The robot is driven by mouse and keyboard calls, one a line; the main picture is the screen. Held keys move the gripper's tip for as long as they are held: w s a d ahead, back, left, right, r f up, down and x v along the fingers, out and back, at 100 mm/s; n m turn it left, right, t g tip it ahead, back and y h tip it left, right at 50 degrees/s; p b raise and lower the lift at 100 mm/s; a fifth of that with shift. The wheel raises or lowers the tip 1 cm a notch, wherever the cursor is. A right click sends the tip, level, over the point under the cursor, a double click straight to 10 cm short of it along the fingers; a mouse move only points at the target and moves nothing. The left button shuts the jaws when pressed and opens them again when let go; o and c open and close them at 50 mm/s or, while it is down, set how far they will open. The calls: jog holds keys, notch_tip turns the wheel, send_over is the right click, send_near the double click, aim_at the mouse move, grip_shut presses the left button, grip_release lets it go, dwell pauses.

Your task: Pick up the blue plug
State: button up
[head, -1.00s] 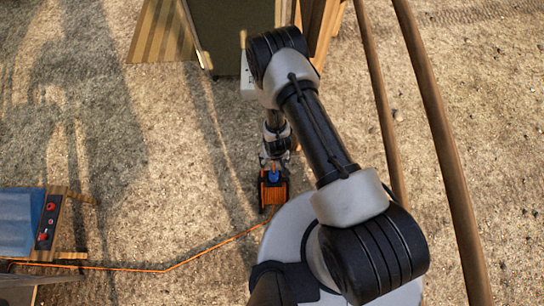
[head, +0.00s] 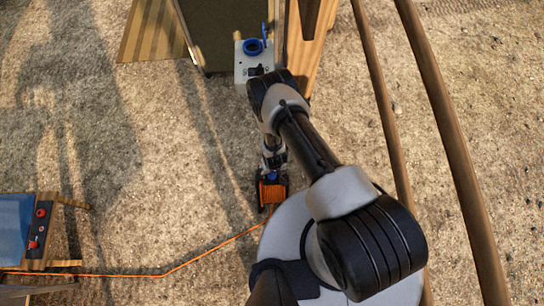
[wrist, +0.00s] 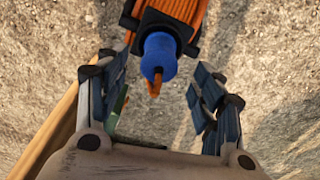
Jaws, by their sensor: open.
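The blue plug (wrist: 159,55) shows in the wrist view at the upper middle, in front of a reel (wrist: 178,12) wound with orange cable. A short orange cable end shows at the plug's near end. My gripper (wrist: 160,84) is open, with one finger on each side and a wide gap between them. The plug lies between and slightly beyond the fingertips, and neither finger appears to touch it. In the head view the orange reel (head: 271,191) sits on the gravel below my arm.
An orange cable (head: 215,248) runs over the gravel from the reel toward a box with red knobs (head: 40,225) at the left. A white box with a blue round socket (head: 252,62) stands at the top beside wooden posts. Wooden poles (head: 440,120) stand at right.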

jog(key=f+b, duration=0.2)
jog(key=f, duration=0.1)
jog(key=w+f, duration=0.1)
jog(key=f, duration=0.1)
jog(key=shift+b, duration=0.4)
jog(key=shift+c, duration=0.2)
jog(key=c, duration=1.2)
